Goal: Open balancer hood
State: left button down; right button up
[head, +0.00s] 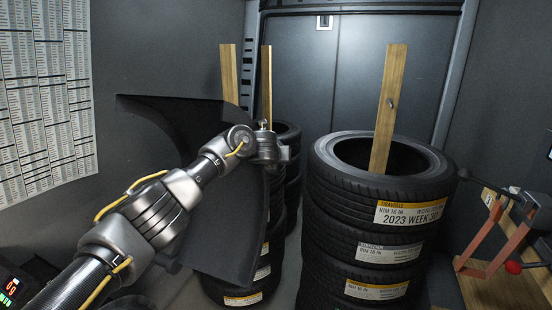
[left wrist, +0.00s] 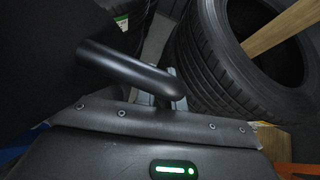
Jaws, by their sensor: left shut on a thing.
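The balancer hood (head: 228,235) is a dark curved panel at left of centre in the head view. My left arm crosses in front of it and hides part of it. A black bent tube, the hood's handle (left wrist: 125,70), runs across the left wrist view. My left gripper (left wrist: 168,98) is shut on this handle; its fingertips are mostly hidden behind the tube and my wrist cover. In the head view my left wrist is at the hood's right edge. My right gripper is in neither view.
A tyre stack (head: 375,220) with a wooden plank (head: 388,110) stands right of the hood. Another stack (head: 262,270) is partly behind it. A lit display (head: 10,288) is at bottom left.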

pick_arm(q)
jog(key=shift+f, duration=0.35)
jog(key=c, duration=1.5)
grip_release()
jog(key=shift+a+r, duration=0.1)
jog(key=shift+s+r, duration=0.1)
jog(key=shift+s+r+b, duration=0.2)
jog(key=shift+s+b, duration=0.15)
jog(key=shift+b, duration=0.05)
jog(key=b+v, duration=0.4)
jog(key=v, duration=0.6)
jog(key=shift+w, duration=0.1)
